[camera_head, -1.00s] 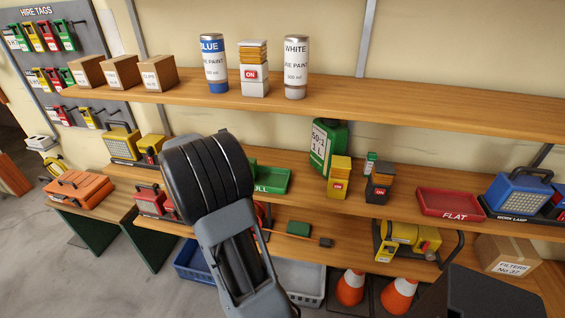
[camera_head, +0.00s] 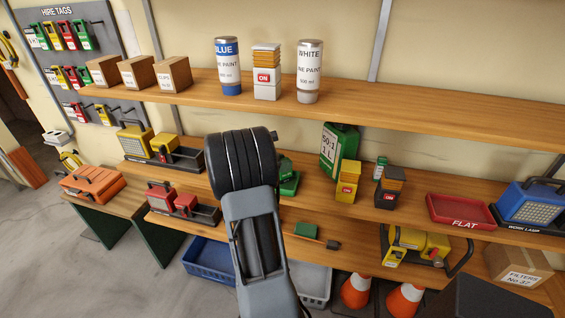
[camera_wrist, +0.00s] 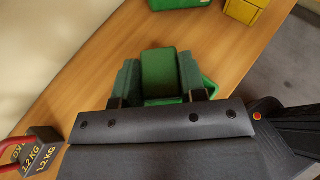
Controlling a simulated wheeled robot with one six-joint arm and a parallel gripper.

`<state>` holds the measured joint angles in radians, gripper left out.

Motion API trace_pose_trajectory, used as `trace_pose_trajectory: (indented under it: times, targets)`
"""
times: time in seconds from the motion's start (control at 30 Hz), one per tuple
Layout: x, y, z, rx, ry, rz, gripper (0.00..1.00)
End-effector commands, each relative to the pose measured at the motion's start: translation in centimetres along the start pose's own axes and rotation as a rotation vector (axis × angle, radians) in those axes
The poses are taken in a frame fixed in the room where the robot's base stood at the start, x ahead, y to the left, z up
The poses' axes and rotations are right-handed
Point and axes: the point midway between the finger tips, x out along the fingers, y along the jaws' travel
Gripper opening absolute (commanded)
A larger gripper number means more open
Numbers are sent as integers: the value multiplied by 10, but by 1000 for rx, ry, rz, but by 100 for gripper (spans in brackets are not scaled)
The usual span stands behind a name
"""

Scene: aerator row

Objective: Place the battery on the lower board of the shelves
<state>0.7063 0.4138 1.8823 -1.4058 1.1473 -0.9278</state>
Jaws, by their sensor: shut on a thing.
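The battery (camera_wrist: 160,72) is a green block between my gripper's two fingers (camera_wrist: 158,88) in the wrist view. My gripper is shut on it, just above or in a green tray (camera_wrist: 209,88) on the middle board. In the head view my arm hides the gripper; a green block (camera_head: 285,165), possibly the battery, shows beside it at the green tray (camera_head: 289,187). The lower board (camera_head: 350,258) of the shelves runs below the middle board (camera_head: 320,207); my arm covers part of it.
A yellow battery (camera_head: 347,182), a dark one (camera_head: 389,188) and a green jug (camera_head: 337,148) stand right of the green tray. A 1.2 KG item (camera_wrist: 38,152) is close by.

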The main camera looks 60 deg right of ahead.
Motion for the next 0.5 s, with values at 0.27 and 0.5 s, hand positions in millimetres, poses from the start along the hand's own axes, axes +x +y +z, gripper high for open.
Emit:
trace_pose_trajectory:
  times: [0.27, 0.5]
  targets:
    - [0, 0, -1, 2, -2, 1, 4]
    - [3, 0, -7, 1, -1, 1, 4]
